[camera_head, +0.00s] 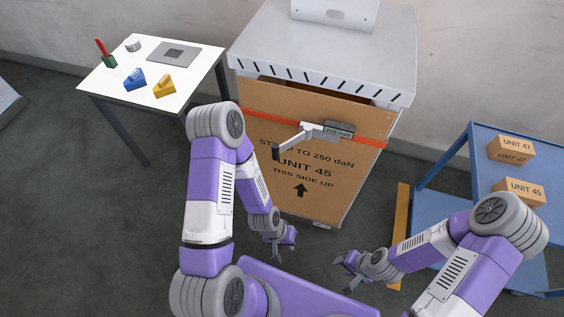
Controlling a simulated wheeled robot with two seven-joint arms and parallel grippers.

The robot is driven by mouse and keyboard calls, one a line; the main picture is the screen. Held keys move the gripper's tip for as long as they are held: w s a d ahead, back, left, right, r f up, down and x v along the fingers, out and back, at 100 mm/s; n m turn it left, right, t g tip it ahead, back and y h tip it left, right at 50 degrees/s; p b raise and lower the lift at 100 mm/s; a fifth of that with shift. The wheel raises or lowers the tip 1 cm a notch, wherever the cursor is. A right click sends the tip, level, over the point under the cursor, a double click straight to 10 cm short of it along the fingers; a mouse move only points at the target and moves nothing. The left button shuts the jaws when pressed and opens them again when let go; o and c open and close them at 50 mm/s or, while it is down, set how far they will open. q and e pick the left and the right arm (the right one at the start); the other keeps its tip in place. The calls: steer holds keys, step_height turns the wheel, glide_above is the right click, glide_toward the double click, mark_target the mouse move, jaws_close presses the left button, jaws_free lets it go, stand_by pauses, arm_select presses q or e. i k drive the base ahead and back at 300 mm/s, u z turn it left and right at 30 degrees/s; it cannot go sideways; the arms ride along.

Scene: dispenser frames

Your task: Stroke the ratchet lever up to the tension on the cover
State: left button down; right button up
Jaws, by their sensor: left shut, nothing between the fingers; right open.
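A large brown carton (250,172) stands upright under a grey-white top. Its printing reads "250 daN", "UNIT 45" and "THIS SIDE UP" with an up arrow. An orange strap (268,117) crosses the carton's front near the top. A metal ratchet (312,128) sits on the strap, with a small plate reading "250 daN". Its lever (292,146) sticks out to the lower left and ends in a dark grip. My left gripper (279,256) is shut and empty, low in front of the carton. My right gripper (344,274) is open and empty, further right. Neither touches the lever.
A white table (200,62) at the left holds blue and yellow blocks, a red-handled tool in a green holder and a grey plate. A blue rack (457,165) at the right holds small boxes marked "UNIT 47" (511,147) and "UNIT 45" (519,191). A yellow floor strip (401,215) lies between.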

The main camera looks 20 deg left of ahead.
mark_target(277, 149)
steer(key=k, duration=1.2)
steer(key=z, duration=0.25)
steer(key=i, duration=0.8)
steer(key=u, duration=0.3)
